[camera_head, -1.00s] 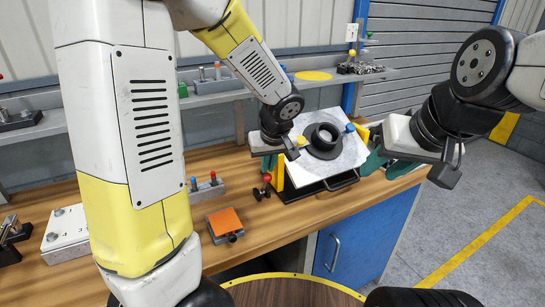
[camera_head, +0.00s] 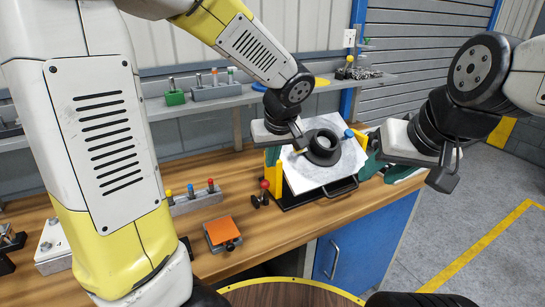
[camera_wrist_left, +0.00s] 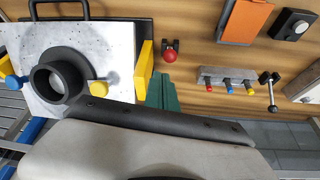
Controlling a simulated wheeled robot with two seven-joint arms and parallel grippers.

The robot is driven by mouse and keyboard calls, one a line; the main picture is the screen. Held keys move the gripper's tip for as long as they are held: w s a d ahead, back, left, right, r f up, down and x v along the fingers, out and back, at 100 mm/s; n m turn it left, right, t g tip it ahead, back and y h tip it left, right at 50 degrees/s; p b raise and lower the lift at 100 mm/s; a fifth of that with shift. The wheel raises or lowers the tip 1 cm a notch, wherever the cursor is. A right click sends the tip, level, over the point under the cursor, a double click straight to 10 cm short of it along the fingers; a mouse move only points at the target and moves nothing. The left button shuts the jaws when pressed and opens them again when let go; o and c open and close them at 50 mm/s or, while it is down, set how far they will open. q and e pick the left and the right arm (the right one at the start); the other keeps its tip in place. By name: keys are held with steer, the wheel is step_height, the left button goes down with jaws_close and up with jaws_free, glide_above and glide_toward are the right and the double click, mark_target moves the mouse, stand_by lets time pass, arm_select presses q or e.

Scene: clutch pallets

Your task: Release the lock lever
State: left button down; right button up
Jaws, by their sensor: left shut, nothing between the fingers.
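A tilted pale plate (camera_head: 303,176) carries a black ring-shaped part (camera_head: 322,150) on the bench. Beside the ring are a yellow-knobbed lever (camera_wrist_left: 99,88) and a blue-knobbed lever (camera_wrist_left: 13,82). A small red-ball lever (camera_head: 265,184) stands on the bench left of the plate; it also shows in the left wrist view (camera_wrist_left: 169,56). I cannot tell which is the lock lever. My left gripper (camera_head: 299,141) is shut and empty, over the plate's upper left by the yellow knob, which it mostly hides in the head view. My right gripper (camera_head: 444,178) hangs right of the plate; its opening is unclear.
An orange-topped block (camera_head: 222,231) and a grey block with coloured pegs (camera_head: 198,202) lie left on the wooden bench (camera_head: 275,232). A yellow bracket (camera_wrist_left: 144,68) edges the plate. A shelf (camera_head: 240,98) runs behind. Bare wood lies in front.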

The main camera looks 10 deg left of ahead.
arm_select(q)
steer(key=s+r, duration=0.1)
steer(key=s+d+r, duration=0.1)
steer(key=shift+s+d, duration=0.3)
steer(key=shift+s, duration=0.1)
steer(key=s+a+r+m+t+h, duration=0.1)
steer(key=s+a+r+m+h, duration=0.1)
steer(key=s, duration=0.4)
steer(key=s+a+r+m+h, duration=0.2)
steer(key=s+a+r+m, duration=0.1)
steer(key=s+a, duration=0.3)
steer(key=shift+s+a+r+t, duration=0.25)
steer(key=shift+s+r+t, duration=0.15)
steer(key=shift+r, duration=0.15)
